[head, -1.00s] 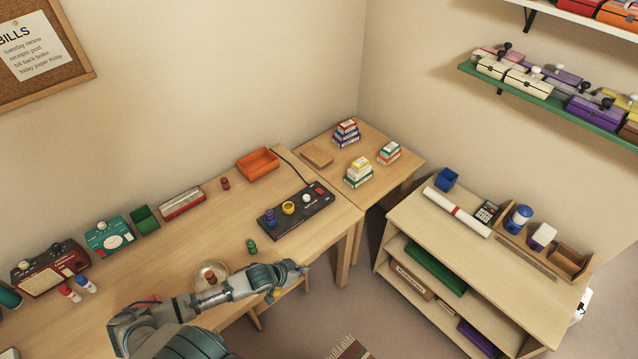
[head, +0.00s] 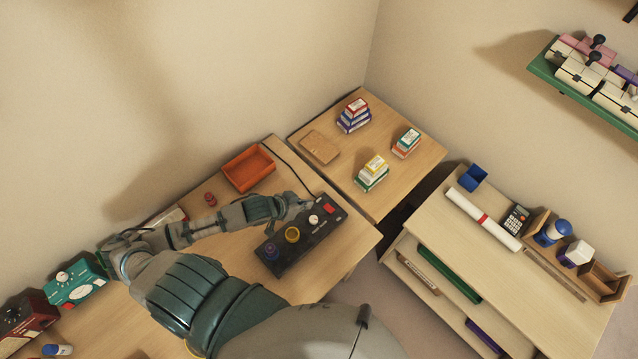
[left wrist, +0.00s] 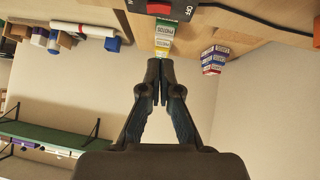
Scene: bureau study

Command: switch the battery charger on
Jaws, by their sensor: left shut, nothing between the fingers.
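The battery charger (head: 293,256) is a long black box on the desk, with a purple piece, a yellow ring-like piece and a white knob along its top. Its red switch (head: 328,208) is at the far right end. In the left wrist view the charger (left wrist: 133,4) is cut off by the top edge; its red switch (left wrist: 160,8) shows with white lettering "OFF" beside it. My left gripper (head: 308,204) is shut and empty, just left of the switch in the head view. Its fingers (left wrist: 160,66) are together in the left wrist view. My right gripper is out of view.
A black cord runs from the charger's far end past an orange tray (head: 249,169). Stacked small boxes (head: 372,173) stand on the adjoining table (head: 398,190). A low shelf unit (head: 440,232) stands at the right. A small red object (head: 209,199) is near my left forearm.

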